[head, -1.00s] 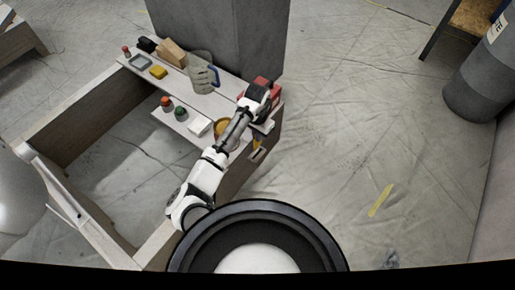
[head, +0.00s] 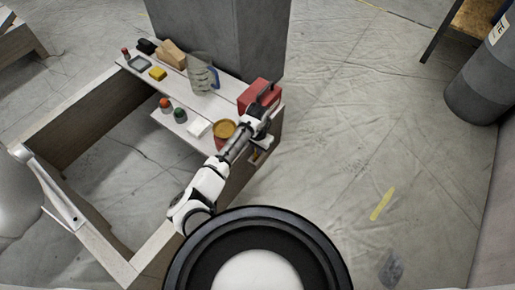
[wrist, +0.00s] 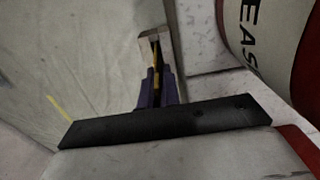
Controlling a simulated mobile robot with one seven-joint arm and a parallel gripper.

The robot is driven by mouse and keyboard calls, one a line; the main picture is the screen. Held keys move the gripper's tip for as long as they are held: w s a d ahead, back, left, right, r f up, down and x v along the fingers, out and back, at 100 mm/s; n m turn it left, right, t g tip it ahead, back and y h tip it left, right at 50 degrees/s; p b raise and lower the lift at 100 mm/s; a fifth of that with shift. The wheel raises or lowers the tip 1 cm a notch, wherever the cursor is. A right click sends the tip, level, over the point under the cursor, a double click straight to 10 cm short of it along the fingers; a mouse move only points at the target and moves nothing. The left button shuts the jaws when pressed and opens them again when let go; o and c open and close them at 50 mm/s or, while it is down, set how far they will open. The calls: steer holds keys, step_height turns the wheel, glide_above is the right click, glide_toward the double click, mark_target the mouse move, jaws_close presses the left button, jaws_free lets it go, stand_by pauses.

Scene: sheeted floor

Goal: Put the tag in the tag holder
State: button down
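In the wrist view my gripper (wrist: 156,72) is narrow, with its purple fingers close together. A thin yellow strip (wrist: 156,58) shows between them; it looks like the edge of the tag, but its face is hidden. In the head view my gripper (head: 257,157) is small and partly hidden by my wrist, at the right end of the bench by the lower shelf.
A red can with an ochre top (head: 224,129) stands close left of my wrist; its lettered side (wrist: 262,40) fills the wrist view's upper right. A red toolbox (head: 259,96) and a clear jug (head: 201,75) stand on the bench (head: 228,86).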

steer(key=c, duration=1.9)
jaws_free()
step_height(320, 180, up, 12)
steer(key=p, duration=0.3)
steer(key=shift+r, duration=0.2)
